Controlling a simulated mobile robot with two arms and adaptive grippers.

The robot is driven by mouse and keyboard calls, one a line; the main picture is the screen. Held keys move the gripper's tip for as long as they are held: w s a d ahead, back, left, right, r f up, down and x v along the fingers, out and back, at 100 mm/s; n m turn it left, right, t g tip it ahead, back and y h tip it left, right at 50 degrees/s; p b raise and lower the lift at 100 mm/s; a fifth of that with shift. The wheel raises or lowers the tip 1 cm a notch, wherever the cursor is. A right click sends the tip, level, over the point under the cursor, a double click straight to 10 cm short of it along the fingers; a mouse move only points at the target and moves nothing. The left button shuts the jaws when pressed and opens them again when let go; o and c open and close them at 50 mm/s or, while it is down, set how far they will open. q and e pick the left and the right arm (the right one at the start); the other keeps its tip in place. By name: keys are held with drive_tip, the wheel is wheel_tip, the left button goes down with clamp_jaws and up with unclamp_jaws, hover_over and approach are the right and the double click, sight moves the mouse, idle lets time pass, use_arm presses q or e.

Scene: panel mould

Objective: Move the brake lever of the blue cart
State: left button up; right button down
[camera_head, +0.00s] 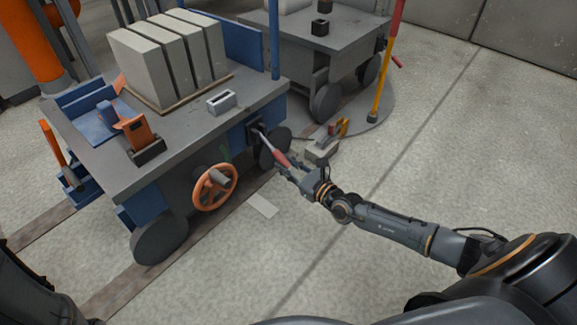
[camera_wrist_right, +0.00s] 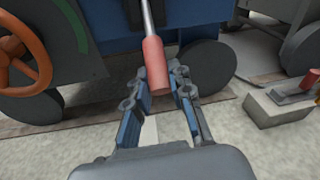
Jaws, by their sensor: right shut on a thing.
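The blue cart (camera_head: 180,115) stands on floor rails, with a grey top. Its brake lever (camera_head: 271,143) sticks out from the cart's right end, a metal rod with a red grip, sloping down toward my right gripper. My right gripper (camera_head: 288,167) is shut on the red grip. In the right wrist view, the lever's red grip (camera_wrist_right: 156,66) sits between the two fingers of the gripper (camera_wrist_right: 163,85), and its rod runs up to the cart. My left gripper is not in view.
An orange handwheel (camera_head: 214,187) is on the cart's near side. Several pale panels (camera_head: 165,60) stand on the cart's top. A small block with a red lever (camera_head: 320,149) lies on the floor beside the cart. A grey cart (camera_head: 330,45) stands behind. The floor at right is clear.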

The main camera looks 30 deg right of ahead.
drive_tip(key=c, duration=1.2)
unclamp_jaws()
drive_tip(key=shift+o, duration=0.2)
drive_tip(key=v, duration=1.2)
